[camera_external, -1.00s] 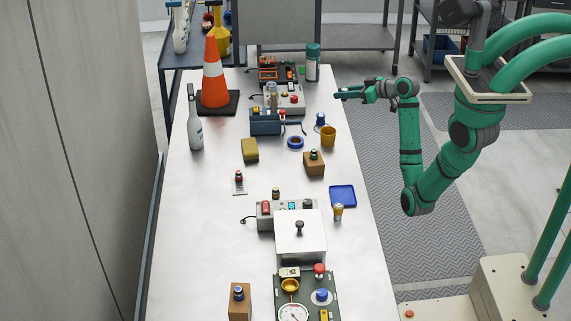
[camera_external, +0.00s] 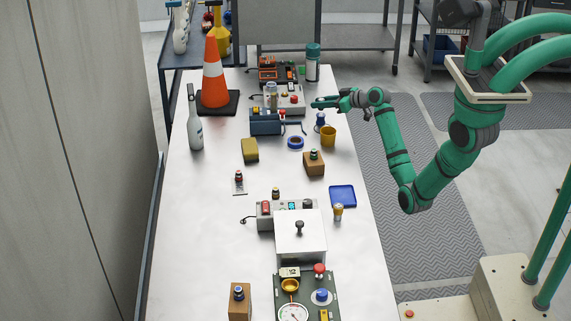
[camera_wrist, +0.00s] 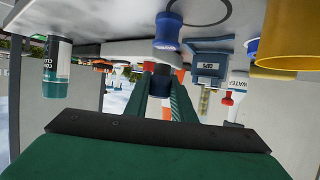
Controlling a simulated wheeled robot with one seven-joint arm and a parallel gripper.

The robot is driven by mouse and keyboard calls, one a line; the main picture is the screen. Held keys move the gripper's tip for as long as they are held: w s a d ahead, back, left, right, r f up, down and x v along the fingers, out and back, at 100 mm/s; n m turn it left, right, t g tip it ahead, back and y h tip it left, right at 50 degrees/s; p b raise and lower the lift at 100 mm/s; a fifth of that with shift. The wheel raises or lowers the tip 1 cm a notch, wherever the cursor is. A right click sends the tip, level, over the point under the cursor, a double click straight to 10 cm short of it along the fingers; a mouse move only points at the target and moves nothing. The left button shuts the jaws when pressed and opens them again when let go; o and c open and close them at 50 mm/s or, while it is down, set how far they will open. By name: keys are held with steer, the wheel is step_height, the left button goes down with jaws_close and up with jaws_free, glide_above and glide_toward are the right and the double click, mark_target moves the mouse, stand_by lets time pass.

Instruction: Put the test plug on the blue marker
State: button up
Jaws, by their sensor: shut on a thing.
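My gripper (camera_external: 323,103) is above the table near its right edge, reaching left. In the wrist view, which is upside down, my gripper's green fingers (camera_wrist: 161,95) are shut on a small dark blue thing (camera_wrist: 160,84), probably the test plug; it is partly hidden by them. A blue-topped piece (camera_external: 320,119) stands on the table just below my gripper, and it also shows in the wrist view (camera_wrist: 168,30). A blue ring (camera_external: 295,142) and a blue square tray (camera_external: 343,196) lie on the table; I cannot tell which blue thing is the marker.
A yellow cup (camera_external: 328,137) stands beside the blue-topped piece. A blue box (camera_external: 266,123), a teal-capped can (camera_external: 312,66) and an orange cone (camera_external: 215,80) stand nearby. A brown block (camera_external: 314,165) and yellow sponge (camera_external: 250,150) lie nearer. The table's left side is mostly clear.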

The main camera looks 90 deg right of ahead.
steer(key=shift+f, duration=1)
steer(key=shift+f, duration=0.15)
steer(key=o, duration=1)
steer(key=shift+s+r, duration=0.1)
steer(key=shift+r, duration=0.1)
steer(key=v, duration=1.2)
steer(key=shift+f, duration=0.1)
